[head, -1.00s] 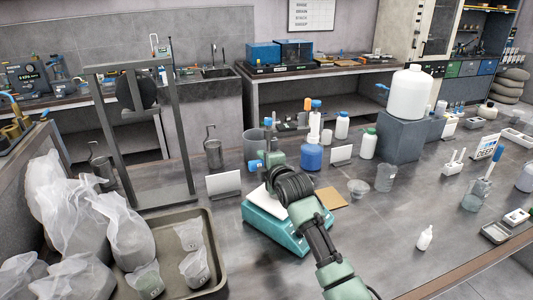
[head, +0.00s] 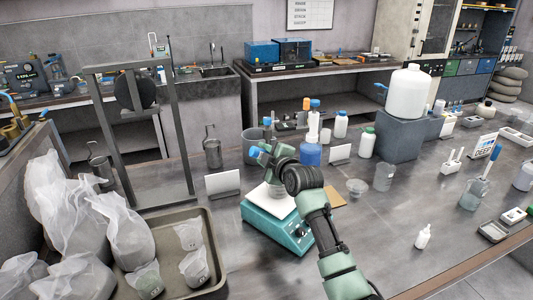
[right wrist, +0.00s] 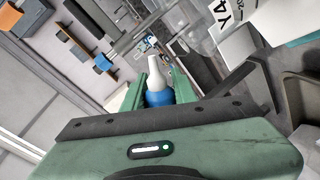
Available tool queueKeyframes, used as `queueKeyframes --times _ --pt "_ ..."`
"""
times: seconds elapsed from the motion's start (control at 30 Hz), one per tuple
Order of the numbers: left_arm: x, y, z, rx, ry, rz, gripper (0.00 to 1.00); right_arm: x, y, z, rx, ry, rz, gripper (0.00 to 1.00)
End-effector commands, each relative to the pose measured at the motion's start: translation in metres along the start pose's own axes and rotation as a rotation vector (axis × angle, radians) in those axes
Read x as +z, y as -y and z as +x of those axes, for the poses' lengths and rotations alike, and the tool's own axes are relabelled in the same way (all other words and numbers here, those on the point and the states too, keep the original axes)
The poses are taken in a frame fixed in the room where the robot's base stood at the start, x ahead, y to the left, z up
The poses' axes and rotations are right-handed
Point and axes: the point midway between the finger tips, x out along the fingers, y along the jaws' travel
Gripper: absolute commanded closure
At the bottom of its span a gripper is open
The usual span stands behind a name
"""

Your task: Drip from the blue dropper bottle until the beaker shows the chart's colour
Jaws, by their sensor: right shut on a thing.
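My right gripper (head: 262,152) is shut on the blue dropper bottle (head: 254,152). In the right wrist view the bottle's blue body (right wrist: 158,98) and white nozzle (right wrist: 152,65) show between the green fingers (right wrist: 156,90). A card reading DEEP (head: 487,146), perhaps the chart, stands at the right. My left gripper is not in view.
A metal tray (head: 215,243) with bagged samples is at the left, near a dark frame (head: 184,140).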

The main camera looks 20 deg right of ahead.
Motion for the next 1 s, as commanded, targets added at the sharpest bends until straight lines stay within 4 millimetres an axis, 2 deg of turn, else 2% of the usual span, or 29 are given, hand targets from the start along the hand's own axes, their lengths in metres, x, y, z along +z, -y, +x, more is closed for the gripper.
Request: queueKeyframes --times 0.47,0.7,0.83,1.0 --pt "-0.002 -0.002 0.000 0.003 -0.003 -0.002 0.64 0.000 0.000 0.000 0.000 0.006 -0.025 1.00" --pt "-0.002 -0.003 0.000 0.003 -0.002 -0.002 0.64 0.003 0.007 0.002 -0.002 0.051 -0.203 1.00" --pt "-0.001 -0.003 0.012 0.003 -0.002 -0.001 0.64 0.006 0.016 0.004 -0.001 0.082 -0.340 1.00" --pt "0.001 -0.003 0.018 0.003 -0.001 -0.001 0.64 0.007 0.018 0.004 -0.002 0.108 -0.441 1.00"
